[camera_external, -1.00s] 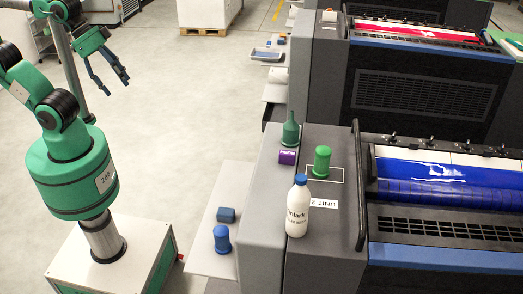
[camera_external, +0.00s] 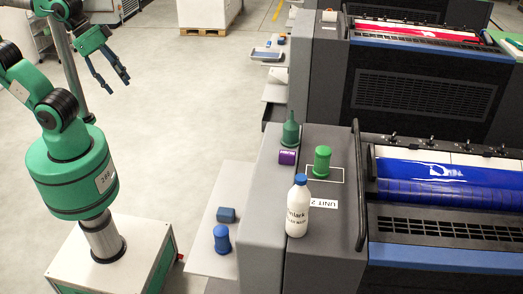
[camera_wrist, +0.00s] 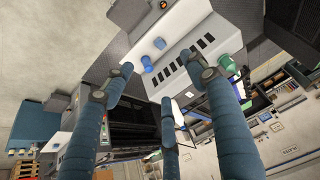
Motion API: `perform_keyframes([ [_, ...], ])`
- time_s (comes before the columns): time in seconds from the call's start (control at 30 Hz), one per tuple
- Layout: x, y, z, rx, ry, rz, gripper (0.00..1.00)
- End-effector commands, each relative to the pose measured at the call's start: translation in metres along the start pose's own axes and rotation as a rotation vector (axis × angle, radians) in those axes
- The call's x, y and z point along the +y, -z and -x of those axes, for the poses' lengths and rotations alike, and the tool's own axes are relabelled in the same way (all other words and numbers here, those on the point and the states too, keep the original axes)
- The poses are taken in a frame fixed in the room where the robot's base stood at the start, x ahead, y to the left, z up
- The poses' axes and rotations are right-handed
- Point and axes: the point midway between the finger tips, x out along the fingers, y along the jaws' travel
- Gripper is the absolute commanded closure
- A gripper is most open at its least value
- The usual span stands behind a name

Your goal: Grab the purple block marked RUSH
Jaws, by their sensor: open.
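The purple block (camera_external: 288,157) with white lettering lies on top of the grey press unit in the external view, near its left edge. A dark green bottle-shaped piece (camera_external: 290,131) stands just behind it. A green cylinder piece (camera_external: 321,162) stands to its right by a white outlined square. My gripper (camera_external: 113,80) is up at the upper left, over open floor, well apart from the block and empty. Its fingers are spread open. In the wrist view the fingers (camera_wrist: 165,100) frame distant equipment with nothing between them. I cannot make out the purple block there.
A white bottle with a blue cap (camera_external: 297,208) stands in front of the block on the unit. A side shelf (camera_external: 205,262) holds a blue block (camera_external: 226,215) and a blue piece (camera_external: 222,239). A rail (camera_external: 359,185) edges the blue roller. The floor between my base and the press is clear.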

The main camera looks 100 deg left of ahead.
Motion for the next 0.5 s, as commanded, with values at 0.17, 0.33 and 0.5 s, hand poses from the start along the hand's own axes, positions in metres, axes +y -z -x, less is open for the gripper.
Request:
perform_keyframes([
  [0.17,-0.001,0.023,0.004,-0.019,0.001,-0.001,0.43],
  [0.33,-0.001,0.059,0.007,-0.046,0.001,-0.003,0.43],
  [0.5,-0.003,0.100,0.005,-0.077,0.002,-0.005,0.43],
])
